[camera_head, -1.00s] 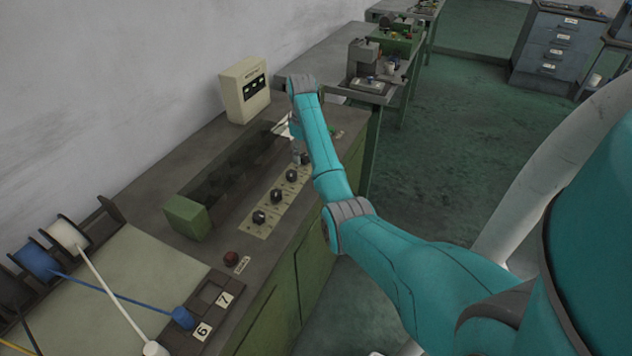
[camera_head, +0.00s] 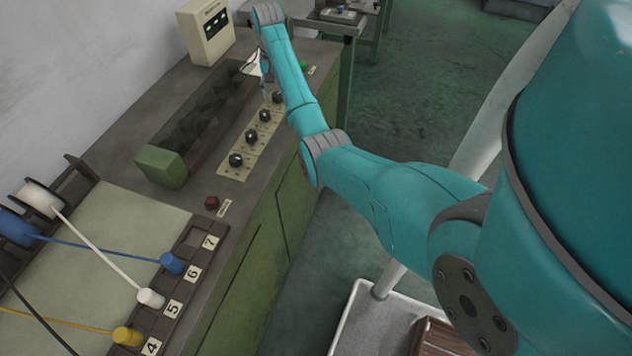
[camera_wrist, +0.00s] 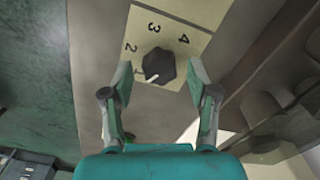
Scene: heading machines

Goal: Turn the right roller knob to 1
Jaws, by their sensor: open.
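The right roller knob (camera_head: 278,97) is the farthest of the row of dark knobs on the cream scale strip, partly beside my gripper (camera_head: 265,84) in the head view. In the wrist view a dark faceted knob (camera_wrist: 160,64) sits on a cream dial plate (camera_wrist: 172,13) marked 2, 3 and 4. Its white pointer line points to the lower left, past the 2; the 1 is not clearly readable. My gripper (camera_wrist: 160,78) is open, with one finger on each side of this knob. I cannot tell whether the fingers touch it.
Nearer knobs (camera_head: 252,136) stand along the strip. A dark-covered roller trough with a green end block (camera_head: 161,167) runs beside it. A red button (camera_head: 212,202), a green button (camera_head: 303,67) and a cream control box (camera_head: 206,32) are on the same bench.

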